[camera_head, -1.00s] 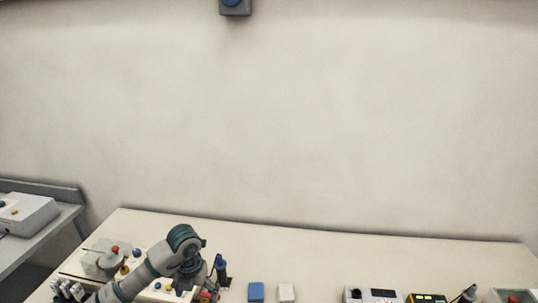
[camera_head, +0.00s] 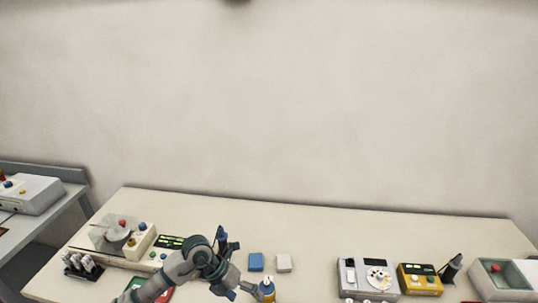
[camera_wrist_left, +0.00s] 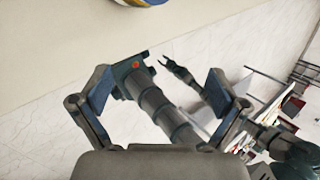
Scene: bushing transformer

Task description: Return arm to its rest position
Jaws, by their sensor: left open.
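My left arm comes in from the lower left in the head view, bent over the table. My left gripper (camera_head: 240,291) is low in that view, just left of a yellow and blue bottle-like object (camera_head: 268,291). In the left wrist view the two fingers of the left gripper (camera_wrist_left: 158,88) stand wide apart with nothing gripped. A yellow and blue edge shows at the top of that view, beyond the fingers. A small dark claw (camera_wrist_left: 178,70), perhaps my right gripper, shows farther off between the fingers; its state is unclear.
The table (camera_head: 330,228) holds a device with red and blue knobs (camera_head: 122,236) at left. A grey meter (camera_head: 366,275), a yellow box (camera_head: 419,280) and a grey bin (camera_head: 500,279) stand right. The back strip is clear.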

